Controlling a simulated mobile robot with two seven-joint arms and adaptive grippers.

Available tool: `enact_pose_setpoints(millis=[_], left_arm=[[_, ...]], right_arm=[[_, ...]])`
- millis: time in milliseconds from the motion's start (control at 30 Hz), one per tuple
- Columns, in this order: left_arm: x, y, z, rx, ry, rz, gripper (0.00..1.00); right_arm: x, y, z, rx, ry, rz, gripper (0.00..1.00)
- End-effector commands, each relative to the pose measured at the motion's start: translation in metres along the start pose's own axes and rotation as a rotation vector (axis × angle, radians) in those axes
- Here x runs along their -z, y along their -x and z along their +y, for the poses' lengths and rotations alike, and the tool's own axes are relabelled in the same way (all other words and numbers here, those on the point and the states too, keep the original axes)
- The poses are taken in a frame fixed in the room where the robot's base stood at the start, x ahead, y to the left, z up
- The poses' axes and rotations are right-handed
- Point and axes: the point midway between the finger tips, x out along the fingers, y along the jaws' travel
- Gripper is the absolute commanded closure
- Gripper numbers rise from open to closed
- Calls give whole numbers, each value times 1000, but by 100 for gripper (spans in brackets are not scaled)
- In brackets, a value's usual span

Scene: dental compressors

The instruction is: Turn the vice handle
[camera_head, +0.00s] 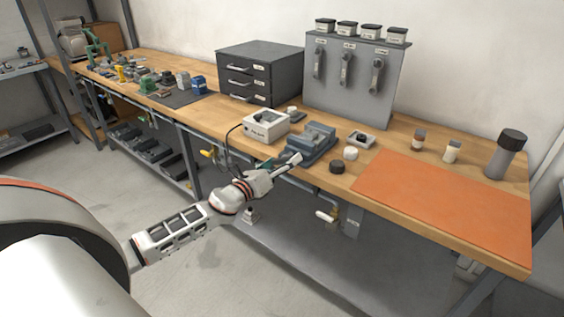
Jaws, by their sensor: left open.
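The blue-grey vice (314,140) sits on the wooden bench near its front edge, in the middle of the view. My left gripper (283,162) is at the bench's front edge, at the near left end of the vice. It is open. Its fingers overlap the near end of the vice in the picture, and I cannot tell whether they touch it. The vice handle cannot be made out clearly; the gripper may hide it. My right gripper is not in view.
A white box (265,125) with a cable stands left of the vice. A black round puck (337,167) and a white one (351,153) lie to its right. An orange mat (445,205) covers the right bench. A grey drawer cabinet (258,72) stands behind.

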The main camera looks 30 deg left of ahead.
Motion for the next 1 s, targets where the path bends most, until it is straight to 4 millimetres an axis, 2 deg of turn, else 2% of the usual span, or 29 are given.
enact_pose_setpoints(millis=[133, 267, 700, 1000], left_arm=[[0, 3, 0, 0, 0, 0, 21], [1, 16, 0, 0, 0, 2, 21], [2, 86, 0, -1, 1, 2, 21], [0, 116, 0, -1, 2, 0, 21]], right_arm=[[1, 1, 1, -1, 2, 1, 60], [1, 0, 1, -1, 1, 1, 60], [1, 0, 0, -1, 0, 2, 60], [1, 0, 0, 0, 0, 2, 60]])
